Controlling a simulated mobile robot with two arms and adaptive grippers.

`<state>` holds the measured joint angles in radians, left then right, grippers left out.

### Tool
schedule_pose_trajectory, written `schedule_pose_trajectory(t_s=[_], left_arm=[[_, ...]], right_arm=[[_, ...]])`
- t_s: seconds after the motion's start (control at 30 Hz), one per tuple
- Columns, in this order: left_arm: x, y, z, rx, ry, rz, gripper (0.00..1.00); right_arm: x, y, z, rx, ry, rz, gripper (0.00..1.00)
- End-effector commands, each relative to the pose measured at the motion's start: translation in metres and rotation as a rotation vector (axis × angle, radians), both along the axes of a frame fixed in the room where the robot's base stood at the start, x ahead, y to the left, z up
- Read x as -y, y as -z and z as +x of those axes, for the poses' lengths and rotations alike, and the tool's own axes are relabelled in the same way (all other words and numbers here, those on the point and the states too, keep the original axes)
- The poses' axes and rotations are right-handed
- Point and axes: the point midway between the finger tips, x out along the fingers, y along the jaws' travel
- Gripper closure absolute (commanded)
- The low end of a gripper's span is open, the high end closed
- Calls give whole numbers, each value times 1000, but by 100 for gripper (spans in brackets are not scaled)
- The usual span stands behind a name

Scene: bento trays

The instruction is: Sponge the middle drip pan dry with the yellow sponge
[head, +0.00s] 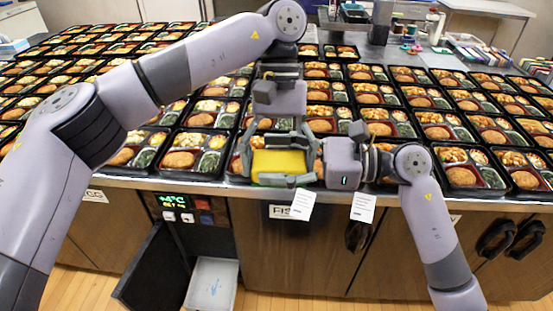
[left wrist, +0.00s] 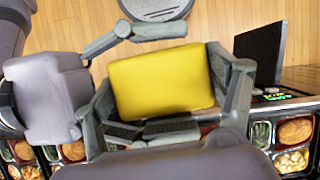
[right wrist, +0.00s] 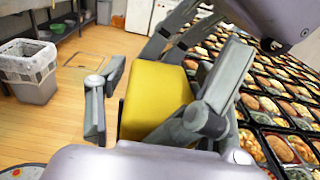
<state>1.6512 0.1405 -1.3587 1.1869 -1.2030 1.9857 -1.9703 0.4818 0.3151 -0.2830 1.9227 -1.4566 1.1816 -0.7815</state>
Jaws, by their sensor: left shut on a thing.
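The yellow sponge (head: 278,164) is held above the counter's front edge. My left gripper (head: 279,150) reaches down from above and is shut on it. It also shows in the left wrist view (left wrist: 163,82) between my left fingers. My right gripper (head: 292,160) comes in from the right with its fingers spread on either side of the sponge. In the right wrist view a gap shows between its left finger and the sponge (right wrist: 153,100). A white drip pan (head: 224,297) with blue wet marks sits low below the counter; no other pan shows.
A dark door (head: 152,268) stands open left of the pan, under a panel reading +4°C (head: 172,200). Rows of filled bento trays (head: 470,178) cover the counter. Paper tags (head: 302,204) hang at its front edge. A waste bin (right wrist: 30,70) stands on the open floor.

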Motion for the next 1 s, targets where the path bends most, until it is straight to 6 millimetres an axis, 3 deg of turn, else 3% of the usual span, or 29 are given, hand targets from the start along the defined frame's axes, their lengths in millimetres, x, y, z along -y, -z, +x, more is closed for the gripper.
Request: schedule_pose_trajectory(t_s=[0.4, 0.43, 0.6, 0.73, 1.0], left_arm=[[0, 0, 3, 8, -12, -2, 52], [0, 0, 3, 9, -12, -1, 21], [0, 0, 3, 8, -12, -3, 10], [0, 0, 3, 8, -11, -4, 1], [1, -1, 2, 8, -10, -6, 0]], right_arm=[[-2, 0, -4, -1, -13, -1, 72], [-2, 0, -4, -1, -13, 0, 72], [-2, 0, -4, -1, -13, -1, 84], [-2, 0, -4, -1, -13, -1, 84], [-3, 1, -5, -2, -16, -3, 85]])
